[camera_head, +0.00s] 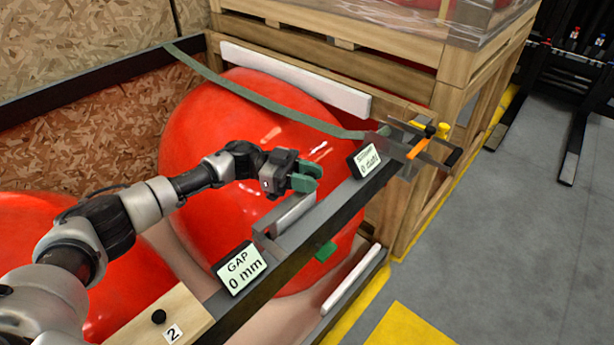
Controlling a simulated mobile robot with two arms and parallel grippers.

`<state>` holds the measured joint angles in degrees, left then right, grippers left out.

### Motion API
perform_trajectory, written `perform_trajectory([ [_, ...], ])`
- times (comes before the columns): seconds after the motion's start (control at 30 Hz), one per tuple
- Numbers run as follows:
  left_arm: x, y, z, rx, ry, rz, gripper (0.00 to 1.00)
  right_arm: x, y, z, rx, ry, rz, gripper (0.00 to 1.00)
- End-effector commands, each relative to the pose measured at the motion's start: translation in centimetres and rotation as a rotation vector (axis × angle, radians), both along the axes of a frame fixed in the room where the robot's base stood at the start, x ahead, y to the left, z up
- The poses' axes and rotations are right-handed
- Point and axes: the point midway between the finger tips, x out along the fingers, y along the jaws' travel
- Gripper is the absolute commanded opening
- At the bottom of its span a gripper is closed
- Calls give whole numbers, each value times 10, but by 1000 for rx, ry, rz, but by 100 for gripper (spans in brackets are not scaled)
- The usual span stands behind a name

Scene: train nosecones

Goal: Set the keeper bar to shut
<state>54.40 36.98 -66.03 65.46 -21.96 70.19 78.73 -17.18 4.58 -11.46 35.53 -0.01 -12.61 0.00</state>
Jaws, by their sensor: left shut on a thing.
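A long dark grey bar (335,215) runs across the front of the big red nosecone (230,120). A short, lighter grey metal bar (290,213) lies along it and looks like the keeper bar; I cannot be sure. My left gripper (312,178), with green fingertips, is at the right end of this short bar. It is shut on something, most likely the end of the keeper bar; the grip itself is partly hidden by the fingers. A green piece (326,251) shows under the long bar. My right gripper is not in view.
A "GAP 0 mm" display (240,269) and another display reading 0 (364,159) stand on the long bar. A strap (250,95) crosses the nosecone to a ratchet with an orange part (417,149). A wooden crate (455,65) stands behind.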

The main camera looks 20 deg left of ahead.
Motion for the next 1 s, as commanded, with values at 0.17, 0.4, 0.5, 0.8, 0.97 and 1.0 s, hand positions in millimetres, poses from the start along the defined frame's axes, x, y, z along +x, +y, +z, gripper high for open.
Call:
perform_trajectory([
  [0.17, -1, -2, 1, -4, -1, -5, 0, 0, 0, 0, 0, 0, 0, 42],
  [0.4, -1, -2, 1, -3, 0, -4, 54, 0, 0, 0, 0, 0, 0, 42],
  [0.5, -1, -1, 0, -2, 0, -3, 54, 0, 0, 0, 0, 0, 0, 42],
  [0.8, 1, 14, -2, 0, 0, 1, 54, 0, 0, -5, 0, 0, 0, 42],
  [0.97, 4, 45, -3, 1, 0, 3, 54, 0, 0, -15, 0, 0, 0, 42],
  [1.0, 5, 53, -3, 0, 0, 1, 54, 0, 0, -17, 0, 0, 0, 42],
])
